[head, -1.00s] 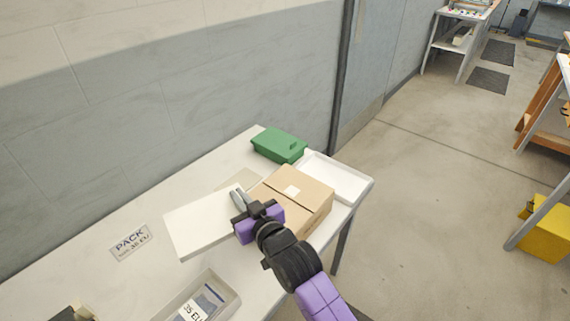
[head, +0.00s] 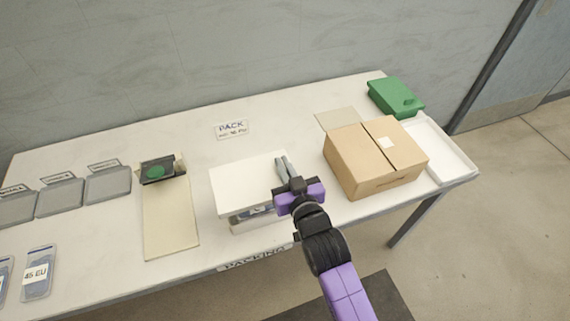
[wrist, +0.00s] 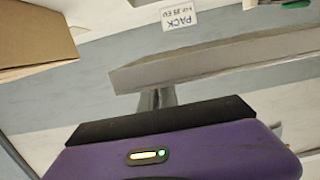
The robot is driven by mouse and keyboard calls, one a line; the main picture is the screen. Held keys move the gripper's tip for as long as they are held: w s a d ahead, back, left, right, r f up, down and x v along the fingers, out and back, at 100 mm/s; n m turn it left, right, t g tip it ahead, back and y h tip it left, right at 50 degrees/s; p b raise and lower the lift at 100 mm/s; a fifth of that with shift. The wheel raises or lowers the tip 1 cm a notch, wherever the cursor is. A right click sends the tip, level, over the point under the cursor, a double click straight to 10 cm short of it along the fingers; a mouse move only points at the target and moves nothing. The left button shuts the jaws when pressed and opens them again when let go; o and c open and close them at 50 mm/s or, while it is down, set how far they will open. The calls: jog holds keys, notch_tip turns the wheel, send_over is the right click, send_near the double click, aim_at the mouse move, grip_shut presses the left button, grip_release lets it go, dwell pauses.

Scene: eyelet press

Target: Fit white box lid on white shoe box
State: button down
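The white box lid (head: 246,182) is held in the air by its right edge in my gripper (head: 284,168). In the wrist view the lid (wrist: 225,60) shows as a pale slab with the fingers (wrist: 157,98) at its near edge. The white shoe box (head: 268,225) stands on the table below the lid, near the front edge. Its open top is mostly covered from the head view, and some of its contents show in the gap under the lid. Whether the lid touches the box at any point cannot be told.
A brown carton (head: 350,165) stands right of my gripper, with a white tray (head: 450,160) and a green case (head: 396,97) beyond. A board with a green disc (head: 170,225) lies left of the box. A PACK sign (head: 232,130) lies behind.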

jog(key=shift+f, duration=0.1)
notch_tip(320, 180, down, 6)
jog(key=b, duration=0.5)
jog(key=shift+f, duration=0.2)
jog(key=shift+f+b, duration=1.05)
jog(key=shift+f, duration=0.1)
dwell(1.2)
jog(key=c, duration=1.5)
grip_release()
jog(key=shift+c, duration=0.2)
jog(key=shift+s+d, duration=0.1)
jog(key=shift+s, duration=0.05)
jog(key=v, duration=0.7)
jog(key=shift+s+d, duration=0.1)
jog(key=shift+s, duration=0.15)
